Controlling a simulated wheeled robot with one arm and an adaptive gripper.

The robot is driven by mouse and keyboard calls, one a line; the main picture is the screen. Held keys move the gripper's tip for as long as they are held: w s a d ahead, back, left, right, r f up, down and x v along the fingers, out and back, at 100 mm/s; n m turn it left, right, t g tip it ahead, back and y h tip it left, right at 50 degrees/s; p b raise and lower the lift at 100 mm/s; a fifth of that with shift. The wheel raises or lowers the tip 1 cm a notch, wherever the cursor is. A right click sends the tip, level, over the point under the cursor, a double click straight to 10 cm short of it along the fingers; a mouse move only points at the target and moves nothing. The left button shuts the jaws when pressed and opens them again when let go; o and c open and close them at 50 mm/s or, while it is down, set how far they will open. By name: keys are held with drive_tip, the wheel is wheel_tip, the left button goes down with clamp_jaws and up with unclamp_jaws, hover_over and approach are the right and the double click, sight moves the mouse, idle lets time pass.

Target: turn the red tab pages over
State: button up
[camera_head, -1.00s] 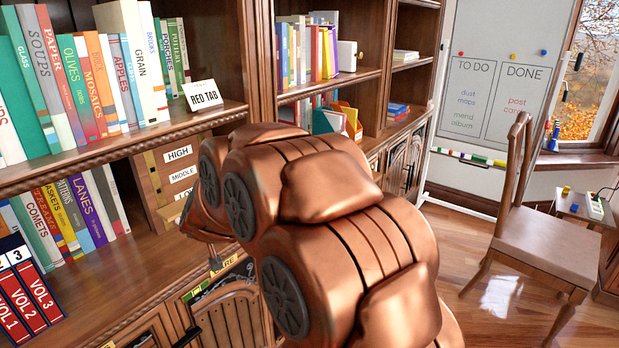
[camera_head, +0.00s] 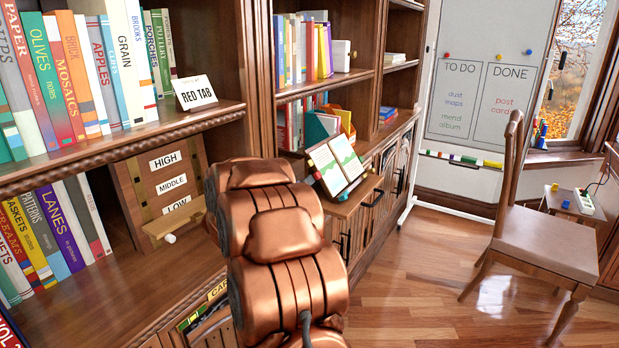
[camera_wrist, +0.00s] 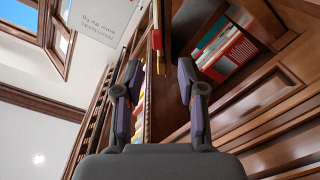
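An open book (camera_head: 337,164) leans on a small stand on a pull-out wooden shelf at the middle of the head view. Its pages are pale, with a green picture on the right one and small coloured marks along the left edge. A white sign reading "RED TAB" (camera_head: 195,92) stands on the shelf at the left. My gripper (camera_wrist: 158,85) is open in the wrist view, with its two dark, purple-padded fingers apart. A thin edge-on item shows beyond and between the fingers, too unclear to name. In the head view my arm hides the gripper.
Bookshelves (camera_head: 95,160) full of books fill the left. A HIGH/MIDDLE/LOW panel (camera_head: 168,185) with a wooden ledge stands beside my arm. A whiteboard (camera_head: 480,90) and a wooden chair (camera_head: 545,240) stand to the right. The floor between shelves and chair is clear.

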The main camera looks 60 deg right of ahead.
sight(315, 176)
drive_tip(key=d, duration=0.7)
drive_tip(key=shift+w, duration=0.1)
clamp_jaws()
idle(0.6)
